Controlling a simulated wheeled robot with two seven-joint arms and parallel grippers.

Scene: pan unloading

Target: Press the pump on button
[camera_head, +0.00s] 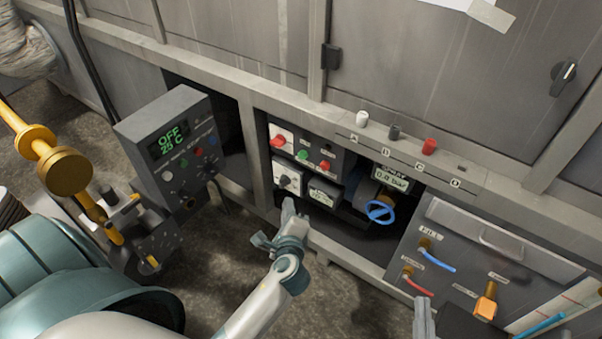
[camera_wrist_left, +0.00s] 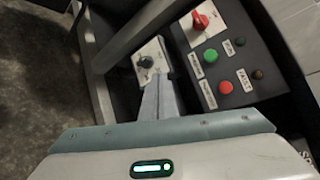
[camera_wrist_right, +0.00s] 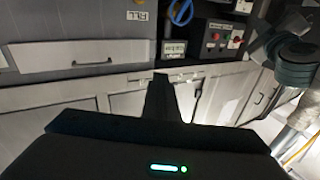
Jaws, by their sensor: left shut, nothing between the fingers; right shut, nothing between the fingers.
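The control panel (camera_head: 308,150) carries a green button (camera_head: 303,155), a red button (camera_head: 325,166) below right of it, and a red rotary switch (camera_head: 278,140). The left wrist view shows the green button (camera_wrist_left: 210,56) and red button (camera_wrist_left: 225,88) clearly; the small labels beside them are hard to read. My left gripper (camera_head: 288,205) is shut and empty, below the panel near the white box with a black knob (camera_wrist_left: 146,62), apart from the green button. My right gripper (camera_head: 423,302) is shut and empty at the lower right; its fingers show in the right wrist view (camera_wrist_right: 160,82).
A grey controller with a green "OFF 25 C" display (camera_head: 168,140) stands left of the panel. A metal frame post (camera_wrist_left: 135,35) runs close beside my left fingers. A blue valve wheel (camera_head: 380,212) is right of the panel. A drawer-like unit (camera_head: 490,235) stands at right.

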